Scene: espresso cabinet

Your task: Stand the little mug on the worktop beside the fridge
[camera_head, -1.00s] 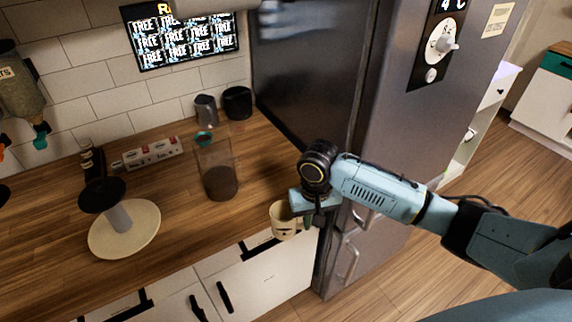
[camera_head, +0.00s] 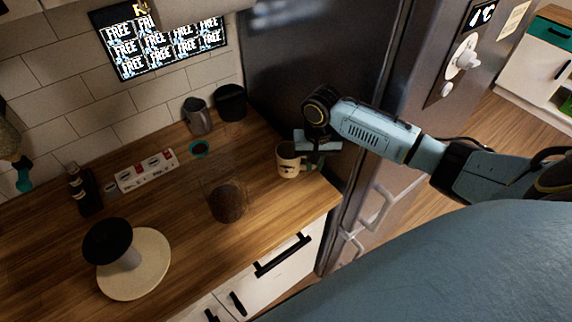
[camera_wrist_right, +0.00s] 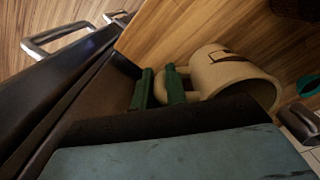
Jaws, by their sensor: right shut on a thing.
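The little mug (camera_head: 288,163) is cream with a dark mark on its side. It is over the worktop (camera_head: 262,205) near the right end, beside the fridge (camera_head: 300,70). My right gripper (camera_head: 312,164) is at its right side. In the right wrist view the green fingertips (camera_wrist_right: 162,88) are shut on the handle of the mug (camera_wrist_right: 225,75). The mug looks upright in the head view; whether its base touches the wood I cannot tell. My left gripper is not in view.
A clear container with dark contents (camera_head: 227,200) stands left of the mug. A grey pitcher (camera_head: 197,117) and a black cup (camera_head: 231,102) stand behind, by the wall.

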